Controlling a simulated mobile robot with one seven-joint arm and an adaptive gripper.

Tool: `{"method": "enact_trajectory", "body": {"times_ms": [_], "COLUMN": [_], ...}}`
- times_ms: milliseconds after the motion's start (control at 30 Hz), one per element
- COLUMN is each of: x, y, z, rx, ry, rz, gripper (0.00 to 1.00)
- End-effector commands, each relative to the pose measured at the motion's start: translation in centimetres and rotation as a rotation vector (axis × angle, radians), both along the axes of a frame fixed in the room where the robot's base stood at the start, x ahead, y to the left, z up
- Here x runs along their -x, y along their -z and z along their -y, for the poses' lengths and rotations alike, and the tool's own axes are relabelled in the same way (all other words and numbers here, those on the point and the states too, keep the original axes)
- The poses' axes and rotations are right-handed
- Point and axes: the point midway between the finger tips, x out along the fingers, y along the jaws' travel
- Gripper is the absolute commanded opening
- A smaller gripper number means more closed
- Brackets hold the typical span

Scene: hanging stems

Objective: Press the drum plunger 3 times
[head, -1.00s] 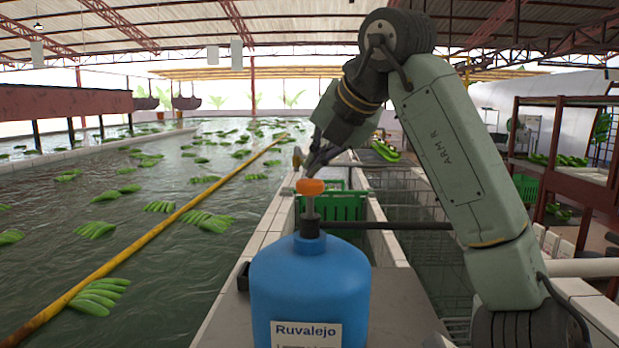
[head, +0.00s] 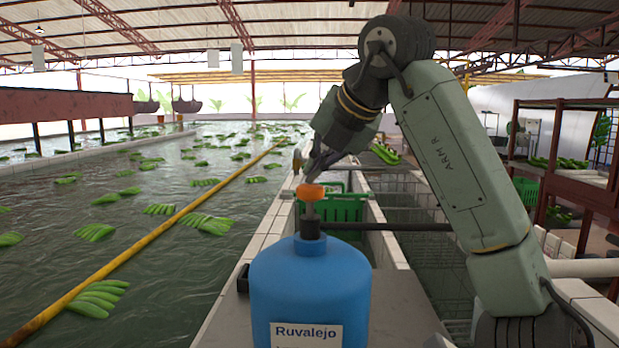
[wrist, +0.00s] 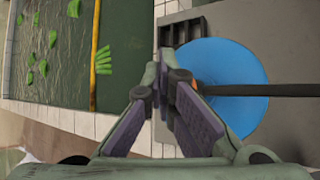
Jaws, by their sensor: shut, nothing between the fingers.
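The blue drum (head: 310,285) stands on the grey ledge in the head view, with a label reading Ruvalejo. Its orange plunger cap (head: 311,192) sits on a short grey stem above a dark collar. My gripper (head: 309,177) is shut and empty, pointing down with its tips at the top of the cap, apparently touching it. In the wrist view the shut fingers (wrist: 164,82) lie over the edge of the drum (wrist: 235,65). They hide most of the cap; only a sliver of orange shows beside them.
A dark spout (head: 385,226) runs right from the collar. Behind the drum is a green crate (head: 345,208). A water basin with floating green bananas and a yellow pole (head: 150,241) lies left. Racks with bananas stand right.

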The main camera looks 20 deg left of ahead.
Motion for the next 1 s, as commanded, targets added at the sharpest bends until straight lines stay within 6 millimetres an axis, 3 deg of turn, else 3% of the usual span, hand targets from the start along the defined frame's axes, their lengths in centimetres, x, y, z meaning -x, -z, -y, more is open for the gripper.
{"method": "enact_trajectory", "body": {"times_ms": [1000], "x": [-0.1], "y": [1.5], "z": [0.0], "rx": [0.004], "ry": [0.001], "rz": [-0.004], "gripper": [0.0]}}
